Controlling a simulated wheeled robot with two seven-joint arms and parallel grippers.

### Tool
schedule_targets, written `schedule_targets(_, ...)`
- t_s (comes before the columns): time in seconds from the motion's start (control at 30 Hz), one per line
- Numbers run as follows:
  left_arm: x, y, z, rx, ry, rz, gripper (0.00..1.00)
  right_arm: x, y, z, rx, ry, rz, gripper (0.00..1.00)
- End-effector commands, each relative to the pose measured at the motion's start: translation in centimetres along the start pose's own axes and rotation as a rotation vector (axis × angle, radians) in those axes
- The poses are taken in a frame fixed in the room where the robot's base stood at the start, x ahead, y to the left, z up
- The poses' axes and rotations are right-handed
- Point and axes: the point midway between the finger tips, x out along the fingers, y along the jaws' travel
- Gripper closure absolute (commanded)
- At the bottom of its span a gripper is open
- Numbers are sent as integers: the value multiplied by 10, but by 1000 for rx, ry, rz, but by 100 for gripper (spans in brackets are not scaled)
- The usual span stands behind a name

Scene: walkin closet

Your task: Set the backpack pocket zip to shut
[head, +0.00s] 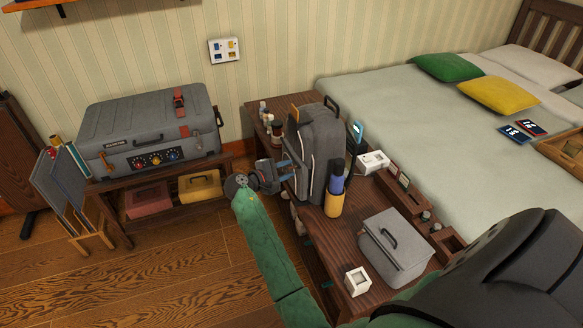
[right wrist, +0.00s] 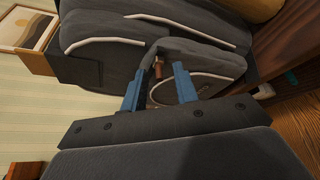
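The grey backpack (head: 325,140) stands upright on the low wooden bench. My right gripper (head: 287,170) is at its left side, fingers pointing at the pocket. In the right wrist view the backpack (right wrist: 110,25) appears sideways, with pale piping along its seams. Its rounded pocket (right wrist: 215,62) lies in front of the fingers. A small copper-brown zip pull (right wrist: 157,68) shows between the two blue fingers of the right gripper (right wrist: 159,76), with gaps on both sides. The fingers are apart. I cannot tell how far the zip is along its track. My left gripper is out of view.
A blue-and-yellow bottle (head: 335,196) stands close in front of the backpack. A grey lidded box (head: 396,245) and a white cube (head: 357,281) are on the bench's near part. A grey suitcase (head: 150,125) sits on a rack at left. Wooden floor (head: 190,265) is clear between.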

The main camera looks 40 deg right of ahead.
Motion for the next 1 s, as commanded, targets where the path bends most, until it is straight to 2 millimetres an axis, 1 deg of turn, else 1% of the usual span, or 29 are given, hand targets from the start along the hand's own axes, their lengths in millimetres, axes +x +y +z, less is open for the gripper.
schedule_targets(0.37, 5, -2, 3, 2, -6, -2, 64, -1, -1, 0, 0, 0, 0, 70)
schedule_targets(0.47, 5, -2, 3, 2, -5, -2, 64, -1, -1, 0, -1, -1, 0, 88)
schedule_targets(0.5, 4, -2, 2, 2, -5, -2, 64, -1, -1, 0, -1, -1, 0, 96)
schedule_targets(0.53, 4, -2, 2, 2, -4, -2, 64, -1, -1, 0, -1, -1, 0, 100)
schedule_targets(0.83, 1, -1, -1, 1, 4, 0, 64, 1, 1, -3, -1, -1, 0, 100)
schedule_targets(0.97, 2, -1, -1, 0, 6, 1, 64, 5, 9, -14, -1, -1, 0, 100)
schedule_targets(1.0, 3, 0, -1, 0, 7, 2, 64, 7, 12, -19, -1, -1, 0, 100)
